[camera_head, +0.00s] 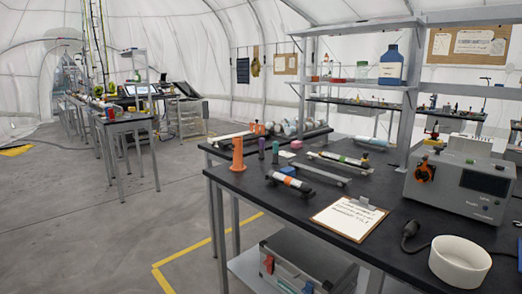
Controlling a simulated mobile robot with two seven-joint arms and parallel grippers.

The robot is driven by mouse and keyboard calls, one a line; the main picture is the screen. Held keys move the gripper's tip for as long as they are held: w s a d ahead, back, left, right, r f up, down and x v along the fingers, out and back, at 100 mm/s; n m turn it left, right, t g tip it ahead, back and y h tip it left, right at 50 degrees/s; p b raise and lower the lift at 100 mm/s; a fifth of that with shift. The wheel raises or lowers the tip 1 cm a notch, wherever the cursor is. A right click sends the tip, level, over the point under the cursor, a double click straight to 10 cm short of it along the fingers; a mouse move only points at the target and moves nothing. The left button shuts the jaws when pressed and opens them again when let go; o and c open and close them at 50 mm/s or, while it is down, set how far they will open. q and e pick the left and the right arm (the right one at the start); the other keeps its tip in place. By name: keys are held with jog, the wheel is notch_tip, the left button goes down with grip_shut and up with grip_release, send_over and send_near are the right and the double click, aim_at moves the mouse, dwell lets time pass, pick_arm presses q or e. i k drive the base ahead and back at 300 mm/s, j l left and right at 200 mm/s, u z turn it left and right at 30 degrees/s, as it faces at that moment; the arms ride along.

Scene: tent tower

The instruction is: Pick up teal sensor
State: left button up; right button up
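A small upright teal-green cylinder (275,152), which looks like the teal sensor, stands near the back left of the black-topped table (240,182). A slim purple cylinder (262,148) stands just to its left, and an orange cylinder with a wide base (237,155) stands further left at the table's edge. The teal piece is small in view, so its details cannot be made out. Neither of my grippers shows in the head view.
White, banded tubes (289,181) lie on rails to the right. A clipboard (349,217), a white bowl (460,261) and a grey instrument box (461,183) stand nearer. A shelf post (408,110) rises at the back. The floor at left is open.

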aim_at(276, 145)
jog(key=i+j+z, duration=0.2)
jog(key=z, duration=0.3)
jog(key=i+j+z, duration=0.55)
jog(key=j+z, duration=0.25)
jog(key=z, duration=0.15)
